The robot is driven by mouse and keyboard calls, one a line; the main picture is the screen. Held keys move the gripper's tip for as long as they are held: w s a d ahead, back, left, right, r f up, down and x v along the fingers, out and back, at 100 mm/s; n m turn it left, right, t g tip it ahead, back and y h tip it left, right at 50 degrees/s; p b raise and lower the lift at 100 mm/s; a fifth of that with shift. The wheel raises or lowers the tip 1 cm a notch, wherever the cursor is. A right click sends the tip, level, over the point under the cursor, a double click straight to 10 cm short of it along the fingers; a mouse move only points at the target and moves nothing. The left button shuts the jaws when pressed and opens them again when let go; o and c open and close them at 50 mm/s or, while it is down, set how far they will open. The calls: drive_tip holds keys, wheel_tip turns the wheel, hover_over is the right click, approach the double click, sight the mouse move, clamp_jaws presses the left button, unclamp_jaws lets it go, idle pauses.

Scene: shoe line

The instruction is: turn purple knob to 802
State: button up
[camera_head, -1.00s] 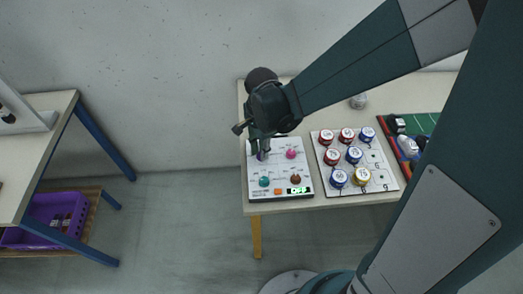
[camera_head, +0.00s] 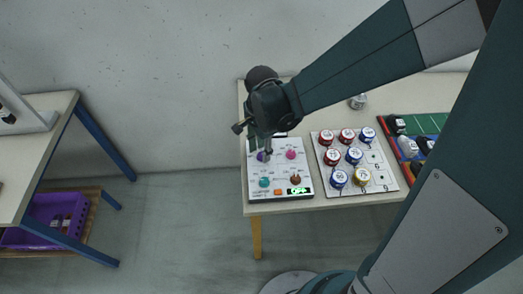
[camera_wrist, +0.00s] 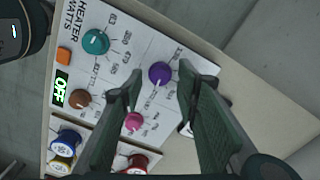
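The purple knob (camera_wrist: 160,74) is on a white control panel (camera_wrist: 112,67), and I see it in the wrist view between my fingertips. In the head view the purple knob (camera_head: 262,156) shows just below my gripper (camera_head: 261,146). My gripper (camera_wrist: 160,79) is open, with one finger on either side of the knob and visible gaps to it. A light mark shows at the knob's lower edge; the printed numbers around it are too small to read. The panel's green display (camera_wrist: 60,88) reads OFF.
Teal (camera_wrist: 96,42), brown (camera_wrist: 79,99) and pink (camera_wrist: 134,121) knobs and an orange button (camera_wrist: 64,55) share the panel. A board of red, blue and yellow round pieces (camera_head: 386,180) lies to its right. A purple crate (camera_head: 70,207) is at the far left.

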wheel_tip(320, 180, up, 11)
drive_tip(key=shift+r, duration=0.2)
idle(0.6)
idle(0.5)
drive_tip(key=n+p, duration=0.8)
drive_tip(key=n, duration=0.9)
approach(261, 154)
drive_tip(key=shift+d+f, duration=0.1)
drive_tip(key=shift+f, duration=0.2)
drive_tip(key=shift+f+b, duration=0.45)
drive_tip(key=shift+f, duration=3.25)
